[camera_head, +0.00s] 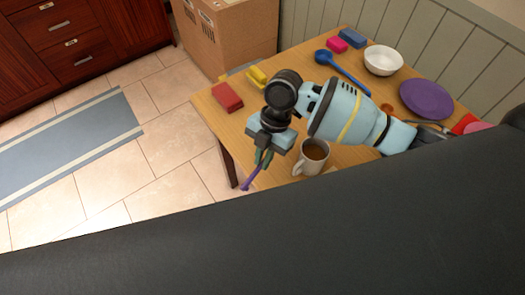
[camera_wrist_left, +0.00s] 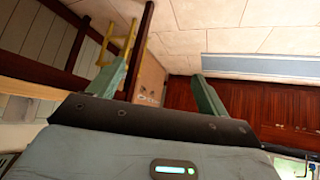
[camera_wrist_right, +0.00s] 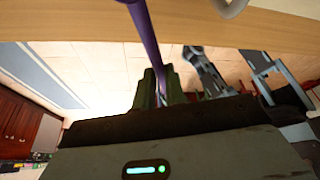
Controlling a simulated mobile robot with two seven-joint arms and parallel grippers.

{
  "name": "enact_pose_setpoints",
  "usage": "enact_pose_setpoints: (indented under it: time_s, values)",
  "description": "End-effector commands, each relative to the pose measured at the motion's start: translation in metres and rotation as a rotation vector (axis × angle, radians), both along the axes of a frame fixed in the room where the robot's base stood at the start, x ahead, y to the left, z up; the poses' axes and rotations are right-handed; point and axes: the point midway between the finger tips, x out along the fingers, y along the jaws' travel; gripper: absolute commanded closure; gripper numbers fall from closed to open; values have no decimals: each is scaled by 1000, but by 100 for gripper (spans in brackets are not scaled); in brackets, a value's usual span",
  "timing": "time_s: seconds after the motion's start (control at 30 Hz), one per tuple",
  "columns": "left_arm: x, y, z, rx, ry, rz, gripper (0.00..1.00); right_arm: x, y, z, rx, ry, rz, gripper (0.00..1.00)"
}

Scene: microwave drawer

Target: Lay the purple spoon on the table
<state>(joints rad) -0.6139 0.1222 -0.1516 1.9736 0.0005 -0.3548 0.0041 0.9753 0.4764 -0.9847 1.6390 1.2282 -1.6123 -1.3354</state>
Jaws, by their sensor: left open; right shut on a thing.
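The purple spoon (camera_head: 251,176) is held in my right gripper (camera_head: 264,156), at the table's near left edge. In the right wrist view its purple handle (camera_wrist_right: 147,35) rises from between the shut fingers (camera_wrist_right: 158,88) and runs up past the table edge; its far end is out of that view. The wooden table (camera_head: 205,100) stands below and to the right of the gripper. My left gripper (camera_wrist_left: 158,82) shows in the left wrist view, open, with nothing between its fingers.
A coffee mug (camera_head: 311,158) stands close to my right gripper. A red block (camera_head: 227,97), yellow block (camera_head: 257,78), blue spoon (camera_head: 340,66), pink block (camera_head: 337,44), blue block (camera_head: 352,38), white bowl (camera_head: 384,61) and purple plate (camera_head: 427,99) are on the table. A cardboard box (camera_head: 232,40) stands behind.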

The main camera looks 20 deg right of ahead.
Motion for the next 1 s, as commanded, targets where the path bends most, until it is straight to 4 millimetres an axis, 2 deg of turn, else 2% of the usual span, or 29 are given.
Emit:
enact_pose_setpoints:
  time_s: [0.1, 0.6, 0.8, 1.0]
  values:
    - [-6, 0, -7, 0, 16, 0, 22, -1, 0, -14, 0, 6, 0, 100]
    - [-19, -5, -27, -10, 56, 10, 22, -1, 0, -55, 1, 5, 0, 100]
    - [-20, -5, -30, -11, 62, 10, 22, 0, 0, -64, 1, 1, 0, 100]
    - [-18, -5, -29, -12, 58, 9, 22, 0, 0, -65, 1, -1, 0, 100]
